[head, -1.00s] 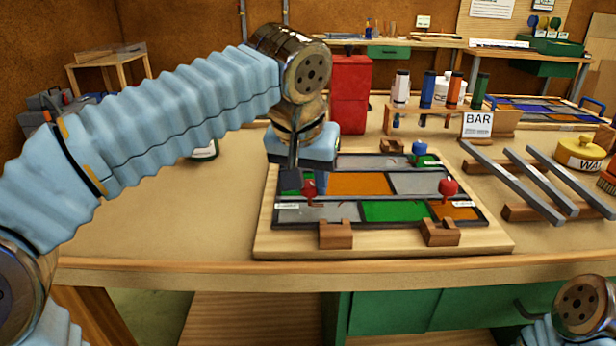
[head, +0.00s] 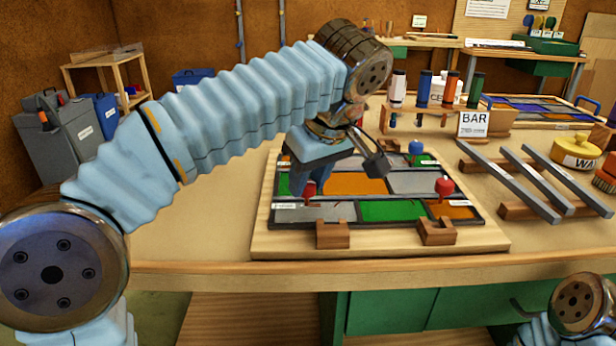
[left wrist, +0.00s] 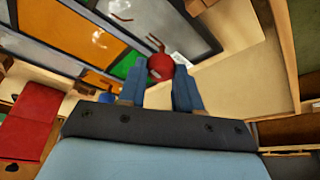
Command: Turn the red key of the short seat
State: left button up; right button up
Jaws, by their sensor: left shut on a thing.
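The leaded panel (head: 383,210) lies on a pale wooden board, with grey, orange and green panes in dark strips. One red key (head: 309,188) stands near its left end, partly covered by my left gripper (head: 312,178). In the left wrist view the red key (left wrist: 160,66) sits between the two blue fingers of my left gripper (left wrist: 160,82), which is shut on it. A second red key (head: 444,187) stands at the panel's right end. I cannot read which seat each belongs to. My right gripper is out of view.
Two wooden blocks (head: 333,234) (head: 437,231) sit at the board's front edge. A blue key (head: 415,147) stands at the back. Grey bars (head: 528,184) rest on wooden supports at right, near a yellow tin (head: 577,151). The bench left of the board is clear.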

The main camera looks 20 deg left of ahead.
pick_arm(q)
jog(key=shift+n+g, duration=0.3)
jog(key=shift+n, duration=0.4)
jog(key=o, duration=1)
jog(key=shift+o, duration=0.2)
jog(key=shift+r, duration=0.1)
